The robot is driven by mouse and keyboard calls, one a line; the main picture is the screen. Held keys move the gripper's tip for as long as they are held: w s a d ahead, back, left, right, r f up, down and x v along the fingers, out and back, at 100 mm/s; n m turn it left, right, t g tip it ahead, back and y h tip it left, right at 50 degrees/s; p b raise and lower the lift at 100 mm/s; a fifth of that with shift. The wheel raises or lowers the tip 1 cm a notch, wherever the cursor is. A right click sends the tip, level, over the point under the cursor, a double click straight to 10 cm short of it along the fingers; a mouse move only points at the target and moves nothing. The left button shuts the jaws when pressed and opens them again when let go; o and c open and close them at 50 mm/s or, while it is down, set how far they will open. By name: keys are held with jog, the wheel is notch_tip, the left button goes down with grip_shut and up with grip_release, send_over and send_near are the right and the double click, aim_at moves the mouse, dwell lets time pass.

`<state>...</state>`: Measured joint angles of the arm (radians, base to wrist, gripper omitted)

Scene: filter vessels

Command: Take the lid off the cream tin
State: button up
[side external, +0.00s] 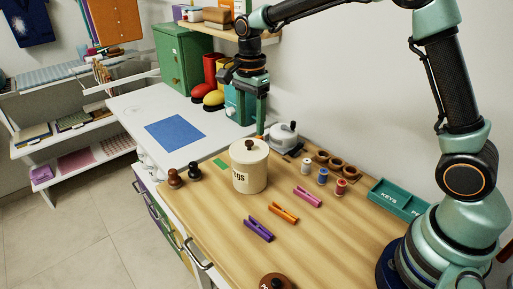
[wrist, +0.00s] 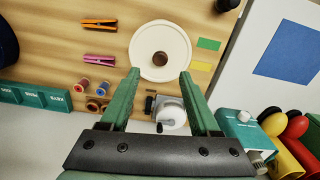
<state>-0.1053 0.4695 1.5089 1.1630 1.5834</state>
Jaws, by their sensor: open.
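The cream tin (side external: 249,170) stands upright on the wooden worktop, with dark lettering on its side. Its cream lid (side external: 247,150) is on top and carries a round dark brown knob (side external: 249,144). In the wrist view the lid (wrist: 143,44) is seen from above, with the knob (wrist: 160,59) near the line between the fingertips. My gripper (side external: 262,134) is open and empty, behind the tin in the side view. In the wrist view its two green fingers (wrist: 160,76) reach the lid's near edge in the picture, one on each side; contact cannot be told.
A white and grey device (side external: 284,136) stands just behind the tin. Clothespins (side external: 283,213), thread spools (side external: 322,177) and wooden rings (side external: 338,164) lie to the right. Two dark knobbed pieces (side external: 184,176) stand at left. A teal tray (side external: 397,199) is at right.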

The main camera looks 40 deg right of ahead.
aim_at(249, 141)
jog(key=shift+a+f, duration=0.2)
jog(key=shift+f, duration=1)
jog(key=shift+a+f, duration=0.15)
jog(key=shift+f, duration=1)
grip_shut()
